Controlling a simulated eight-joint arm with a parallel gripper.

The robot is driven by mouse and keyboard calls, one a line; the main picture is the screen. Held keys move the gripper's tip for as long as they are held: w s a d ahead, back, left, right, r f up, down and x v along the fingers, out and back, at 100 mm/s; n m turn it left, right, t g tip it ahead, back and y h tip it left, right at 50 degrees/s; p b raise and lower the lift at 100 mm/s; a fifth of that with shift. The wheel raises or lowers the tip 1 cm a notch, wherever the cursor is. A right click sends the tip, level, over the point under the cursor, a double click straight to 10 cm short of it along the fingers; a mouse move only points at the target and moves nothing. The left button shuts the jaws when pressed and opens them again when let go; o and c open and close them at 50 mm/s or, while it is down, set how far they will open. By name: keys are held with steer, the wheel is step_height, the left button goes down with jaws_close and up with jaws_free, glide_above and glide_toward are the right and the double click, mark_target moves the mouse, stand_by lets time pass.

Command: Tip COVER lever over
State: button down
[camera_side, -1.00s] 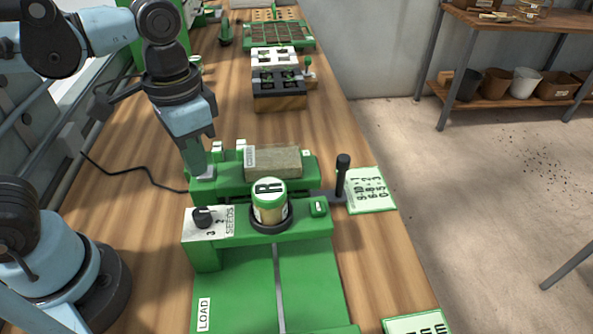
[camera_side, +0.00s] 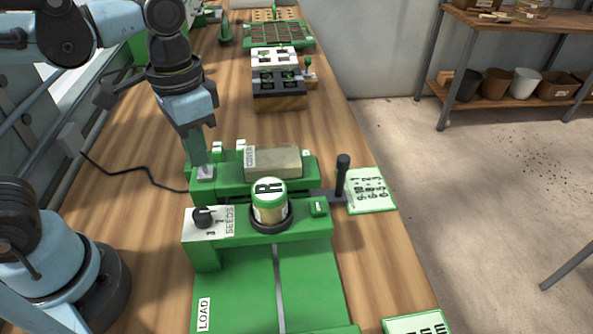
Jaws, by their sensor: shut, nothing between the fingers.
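The green seeder has a COVER label (camera_side: 250,158) at the left end of a tan block (camera_side: 280,162) on its rear part. A small light grey piece (camera_side: 205,173) sits left of that label, under my fingers; I cannot tell whether it is the COVER lever. My gripper (camera_side: 203,161) points down, shut and empty, with its tips at or just above this piece; contact is unclear. A black-handled lever (camera_side: 342,175) stands upright on the seeder's right side. Small pale pegs (camera_side: 241,145) stand behind the label.
A round jar marked R (camera_side: 269,205) and a black SEEDS knob (camera_side: 203,216) are in front of the block. The LOAD bed (camera_side: 235,285) is empty. A card (camera_side: 370,190) lies to the right. A black-and-white tray unit (camera_side: 278,103) stands behind.

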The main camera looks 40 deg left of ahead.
steer(key=shift+w+a+f, duration=0.3)
steer(key=shift+w+a, duration=0.15)
steer(key=shift+a, duration=0.05)
step_height(320, 180, up, 6)
steer(key=s+d, duration=0.1)
stand_by(0.8)
steer(key=shift+w+a+f, duration=0.15)
steer(key=shift+f, duration=0.8)
steer(key=shift+w+a+f, duration=0.1)
steer(key=shift+f, duration=0.85)
steer(key=shift+w+a+f, duration=0.15)
steer(key=shift+f, duration=0.8)
steer(key=shift+r, duration=0.1)
